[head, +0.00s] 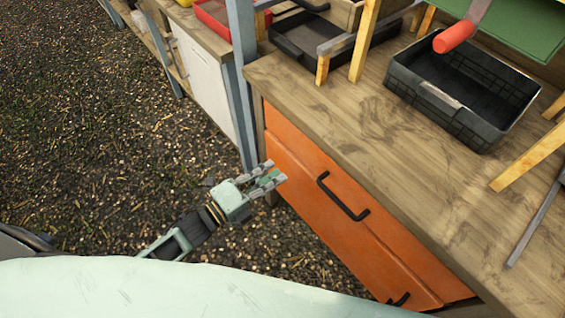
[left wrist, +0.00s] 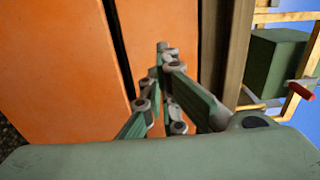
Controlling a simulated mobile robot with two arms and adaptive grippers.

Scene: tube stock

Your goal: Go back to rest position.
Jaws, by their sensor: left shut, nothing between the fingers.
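My left gripper (head: 273,176) is shut and empty. In the head view it is in front of the orange drawer cabinet (head: 330,180), beside the cabinet's left front edge and below the worktop. In the left wrist view my left gripper (left wrist: 163,60) has its fingertips together, with the orange drawer fronts (left wrist: 60,60) behind them. I cannot tell whether the fingertips touch the cabinet. My right gripper does not show in either view.
A wooden worktop (head: 350,110) carries a black crate (head: 440,97) and a dark tray (head: 295,45). Black handles (head: 343,200) stick out from the drawers. A grey post (head: 243,60) stands at the worktop's left corner. The gravel ground (head: 90,130) on the left is clear.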

